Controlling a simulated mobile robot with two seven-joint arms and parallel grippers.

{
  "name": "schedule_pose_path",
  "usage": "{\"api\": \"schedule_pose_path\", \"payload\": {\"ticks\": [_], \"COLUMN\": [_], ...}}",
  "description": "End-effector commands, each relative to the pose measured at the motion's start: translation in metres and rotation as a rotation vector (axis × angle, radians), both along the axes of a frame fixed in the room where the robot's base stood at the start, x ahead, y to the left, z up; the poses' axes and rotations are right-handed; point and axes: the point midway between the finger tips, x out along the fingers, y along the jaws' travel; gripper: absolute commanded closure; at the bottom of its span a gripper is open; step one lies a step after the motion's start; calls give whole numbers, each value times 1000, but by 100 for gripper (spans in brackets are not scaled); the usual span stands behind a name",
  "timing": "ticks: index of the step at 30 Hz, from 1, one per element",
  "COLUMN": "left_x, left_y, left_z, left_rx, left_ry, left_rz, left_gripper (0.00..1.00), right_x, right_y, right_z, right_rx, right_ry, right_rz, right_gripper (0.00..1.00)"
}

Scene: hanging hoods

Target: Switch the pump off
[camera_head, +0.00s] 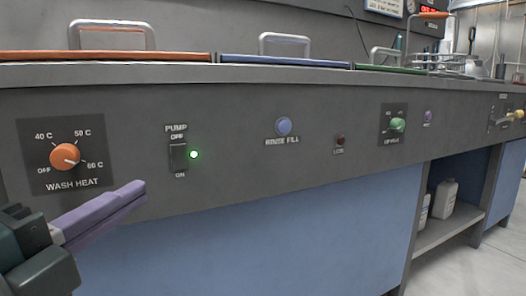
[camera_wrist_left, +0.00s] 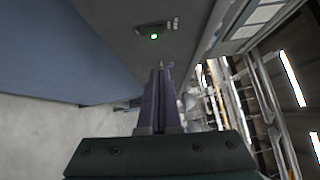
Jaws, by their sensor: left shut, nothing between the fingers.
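The pump switch (camera_head: 178,157) is a small dark rocker on the grey front panel, with OFF printed above it and ON below. A green light (camera_head: 194,155) glows just right of it. In the left wrist view the switch (camera_wrist_left: 150,28) and its lit green light (camera_wrist_left: 154,36) lie ahead of the fingertips, toward the top. My left gripper (camera_head: 140,190), with purple fingers, is shut and empty, below and left of the switch and apart from it. It also shows in the left wrist view (camera_wrist_left: 161,70). I cannot clearly tell which way the rocker is tipped.
An orange wash heat knob (camera_head: 65,156) is left of the switch. A blue rinse fill button (camera_head: 284,126) and a green knob (camera_head: 398,125) are to the right. Lids with handles line the top edge. White bottles (camera_head: 443,198) stand on a lower shelf.

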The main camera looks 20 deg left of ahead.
Motion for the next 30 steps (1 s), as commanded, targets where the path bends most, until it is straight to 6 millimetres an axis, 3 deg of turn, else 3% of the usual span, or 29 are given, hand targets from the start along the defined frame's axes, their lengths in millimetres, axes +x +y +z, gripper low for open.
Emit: {"api": "schedule_pose_path", "payload": {"ticks": [5,13,15,21,30], "left_x": [33,84,91,105,108], "left_y": [2,6,16,32,36], "left_z": [9,11,10,12,12], "left_rx": [3,2,6,2,0], "left_ry": [-4,-3,-2,-1,1], "left_rz": [-1,0,0,-1,0], "left_gripper": [100,100,100,100,100], "right_x": [0,0,0,0,0], "right_y": [0,0,0,0,-1], "right_z": [18,27,24,23,22], "right_rx": [0,0,0,-1,-4], "right_ry": [0,0,0,0,-1], "right_rz": [0,0,0,1,2], "right_gripper": [100,100,100,100,100]}}
